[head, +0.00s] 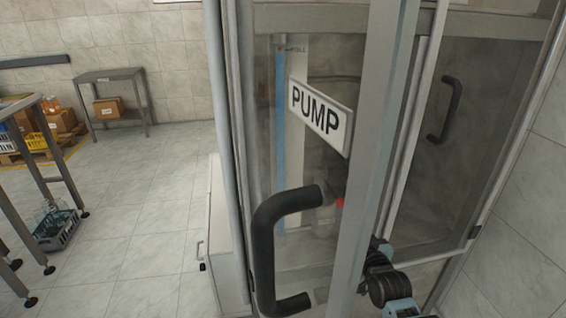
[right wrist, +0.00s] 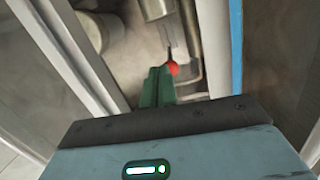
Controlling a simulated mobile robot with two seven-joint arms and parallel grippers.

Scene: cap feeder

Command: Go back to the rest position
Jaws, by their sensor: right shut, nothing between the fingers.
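My right gripper (right wrist: 157,88) shows in the right wrist view, with its green fingers shut together and empty. A red knob (right wrist: 172,68) is just beyond the fingertips, beside a grey metal part; I cannot tell whether they touch. In the head view a small red spot (head: 340,202) shows behind the door frame, below the PUMP sign (head: 320,116). Part of my right arm (head: 390,285) is at the bottom right of the head view, partly behind the frame post. The right fingers are hidden there. My left gripper is not in view.
A glazed cabinet fills the middle and right, with a black handle (head: 268,245) in front and another black handle (head: 446,108) on the right panel. Its frame post (head: 375,130) stands close to my arm. A white cabinet (head: 226,245) is left of it. Open floor (head: 140,235) lies further left.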

